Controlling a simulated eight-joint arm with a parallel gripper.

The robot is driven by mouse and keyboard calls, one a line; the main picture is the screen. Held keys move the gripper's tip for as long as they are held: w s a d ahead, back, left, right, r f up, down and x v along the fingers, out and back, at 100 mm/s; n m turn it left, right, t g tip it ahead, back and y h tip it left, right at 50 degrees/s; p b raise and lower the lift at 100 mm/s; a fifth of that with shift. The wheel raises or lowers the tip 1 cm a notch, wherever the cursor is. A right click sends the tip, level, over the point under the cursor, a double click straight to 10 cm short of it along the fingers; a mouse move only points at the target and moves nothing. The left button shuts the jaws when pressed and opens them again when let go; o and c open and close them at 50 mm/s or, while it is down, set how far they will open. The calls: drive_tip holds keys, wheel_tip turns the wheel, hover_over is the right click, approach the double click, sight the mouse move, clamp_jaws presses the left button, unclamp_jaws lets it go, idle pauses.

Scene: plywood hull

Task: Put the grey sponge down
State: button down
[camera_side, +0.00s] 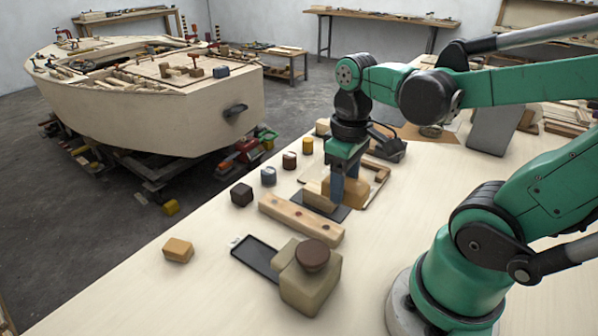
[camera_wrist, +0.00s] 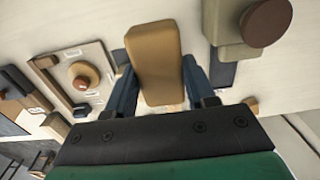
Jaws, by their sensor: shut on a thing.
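My gripper (camera_side: 343,180) is low over the pale workbench, its blue fingers pointing down. In the wrist view, my gripper (camera_wrist: 160,85) is shut on a tan-brown block (camera_wrist: 154,58), one finger on each long side. The block looks tan, not grey, and I see no plainly grey sponge elsewhere. In the side view the tan block (camera_side: 351,191) is partly hidden by a finger. It is close to the bench, beside a dark flat plate (camera_side: 335,213); I cannot tell whether it touches the surface.
A wooden strip with holes (camera_side: 300,218) lies in front of the plate. A beige block with a brown round knob (camera_side: 312,284) and a black tray (camera_side: 256,262) are nearer. Small blocks line the left edge. An orange-tan block (camera_side: 178,250) sits apart; bare bench surrounds it.

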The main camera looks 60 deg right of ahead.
drive_tip(key=w+a+r+n, duration=0.3)
drive_tip(key=a+r+n, duration=0.3)
drive_tip(key=r+n, duration=0.25)
drive_tip(key=w+a+r+n, duration=0.3)
drive_tip(key=a+r+n, duration=0.2)
drive_tip(key=r+n, duration=0.3)
drive_tip(key=shift+n, duration=0.75)
wheel_tip(320, 180, down, 21)
drive_tip(key=shift+r, duration=0.1)
drive_tip(key=shift+c, duration=1.5)
unclamp_jaws()
wheel_tip(320, 180, up, 12)
drive_tip(key=d+f+m+t, duration=0.5)
drive_tip(key=m+t, duration=0.2)
drive_tip(key=m, duration=1.1)
drive_tip(key=shift+w+d, duration=0.25)
drive_tip(key=shift+d, duration=0.1)
